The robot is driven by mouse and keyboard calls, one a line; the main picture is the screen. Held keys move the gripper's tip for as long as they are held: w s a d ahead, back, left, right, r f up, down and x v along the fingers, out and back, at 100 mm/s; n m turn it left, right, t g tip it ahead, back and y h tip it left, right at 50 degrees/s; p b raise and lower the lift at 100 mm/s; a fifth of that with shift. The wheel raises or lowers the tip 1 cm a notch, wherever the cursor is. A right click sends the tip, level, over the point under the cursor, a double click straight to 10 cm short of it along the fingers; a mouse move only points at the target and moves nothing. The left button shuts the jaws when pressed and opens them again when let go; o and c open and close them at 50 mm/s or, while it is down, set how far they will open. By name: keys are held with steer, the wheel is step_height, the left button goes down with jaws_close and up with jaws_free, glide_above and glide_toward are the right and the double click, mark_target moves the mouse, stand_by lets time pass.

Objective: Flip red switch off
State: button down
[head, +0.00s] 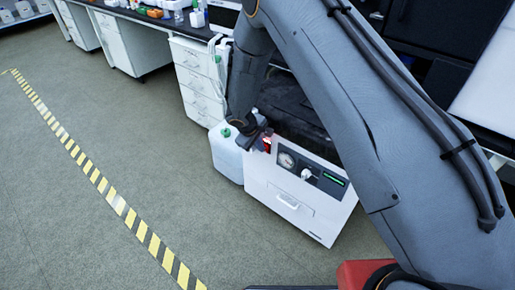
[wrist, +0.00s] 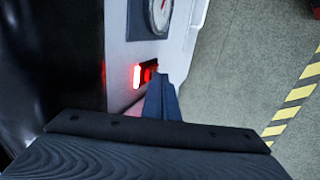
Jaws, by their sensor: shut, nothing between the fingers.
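The red switch (wrist: 137,76) glows red on the white front panel of a machine (head: 315,215), just below a round gauge in the wrist view. A small red patch also shows in the head view (head: 266,144), at the panel's left end and partly hidden by my gripper. My gripper (wrist: 158,82) is shut and empty. Its fingertips are right beside the switch and cover its right part in the wrist view. I cannot tell whether they touch it. In the head view my gripper (head: 254,137) is at the machine's upper left corner.
A whitish jug with a green cap (head: 226,156) stands on the floor against the machine's left side. The gauge (head: 286,160) and a white knob (head: 306,174) sit on the panel. A drawer bench (head: 196,80) is behind. Open floor lies left, with a yellow-black striped line (head: 117,204).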

steer(key=shift+w+d, duration=0.1)
steer(key=shift+w, duration=0.1)
stand_by(0.3)
steer(key=shift+d+r, duration=0.1)
steer(key=shift+r, duration=0.05)
steer(key=shift+r, duration=0.7)
